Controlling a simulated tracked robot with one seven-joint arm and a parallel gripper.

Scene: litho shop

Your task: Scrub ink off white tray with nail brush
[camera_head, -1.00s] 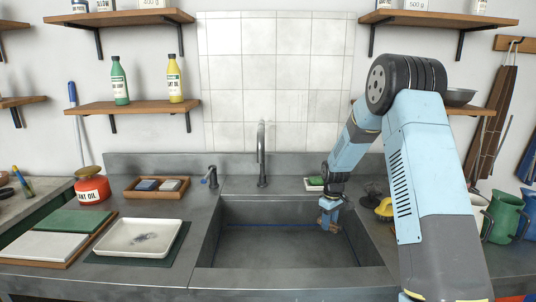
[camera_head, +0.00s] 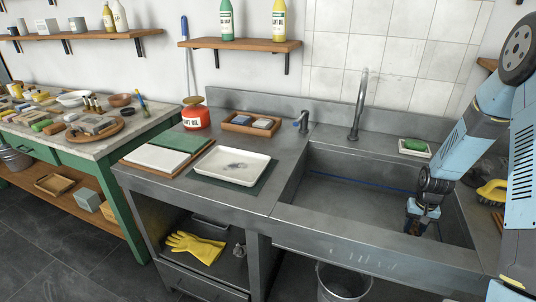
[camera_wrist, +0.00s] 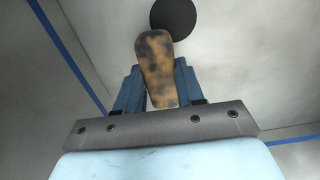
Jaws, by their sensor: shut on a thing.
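The white tray (camera_head: 212,171) lies on a dark green mat on the steel counter, left of the sink. A dark grey ink smudge shows in its middle. My gripper (camera_head: 418,232) is low in the sink basin, to the right of the tray and well apart from it. In the wrist view my gripper (camera_wrist: 157,88) is shut on a tan, dark-blotched wooden piece, likely the nail brush (camera_wrist: 155,62). Its bristles are hidden. The black round drain (camera_wrist: 174,18) lies beyond its far end.
The sink (camera_head: 335,205) has a tall tap (camera_head: 359,105) behind it. A green soap in a dish (camera_head: 415,147) and a yellow brush (camera_head: 492,191) lie right of it.

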